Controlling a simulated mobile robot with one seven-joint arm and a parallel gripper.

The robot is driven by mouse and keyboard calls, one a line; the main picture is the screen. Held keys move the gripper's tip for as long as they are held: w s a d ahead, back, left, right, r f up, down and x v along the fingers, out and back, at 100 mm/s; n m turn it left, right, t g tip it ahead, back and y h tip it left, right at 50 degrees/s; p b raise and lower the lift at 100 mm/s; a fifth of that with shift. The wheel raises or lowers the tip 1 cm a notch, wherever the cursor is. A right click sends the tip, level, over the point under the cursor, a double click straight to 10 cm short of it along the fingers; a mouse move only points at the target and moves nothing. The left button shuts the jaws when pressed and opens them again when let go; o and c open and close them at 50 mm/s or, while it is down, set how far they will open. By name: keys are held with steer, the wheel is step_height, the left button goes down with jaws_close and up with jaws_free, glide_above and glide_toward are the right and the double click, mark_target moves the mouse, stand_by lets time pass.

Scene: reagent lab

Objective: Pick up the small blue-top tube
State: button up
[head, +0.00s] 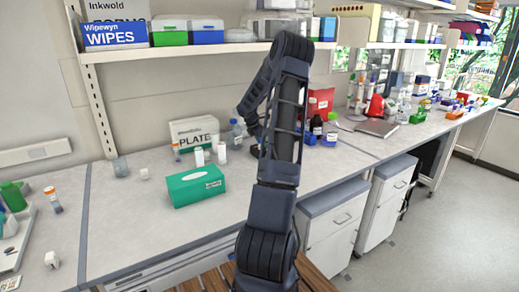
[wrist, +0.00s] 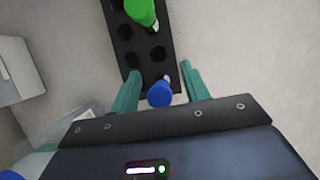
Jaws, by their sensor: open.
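The small blue-top tube (wrist: 160,94) is in the wrist view, between the two teal fingers of my gripper (wrist: 160,70). The fingers are apart, with a gap on each side of the blue cap. The tube is at the near end of a black rack (wrist: 126,47) with several round holes. I cannot tell how deep it sits in the rack. A larger green-top tube (wrist: 141,11) stands at the rack's far end. In the head view my arm hides the gripper's fingers, and I cannot make out the tube or rack there.
On the bench in the head view are a green box (head: 195,187), a white PLATE box (head: 194,132), white bottles (head: 222,153) and a clear blue-capped bottle (head: 236,133). A shelf (head: 180,51) runs above. The bench front between the green box and my arm is clear.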

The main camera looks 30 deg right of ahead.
jaws_close()
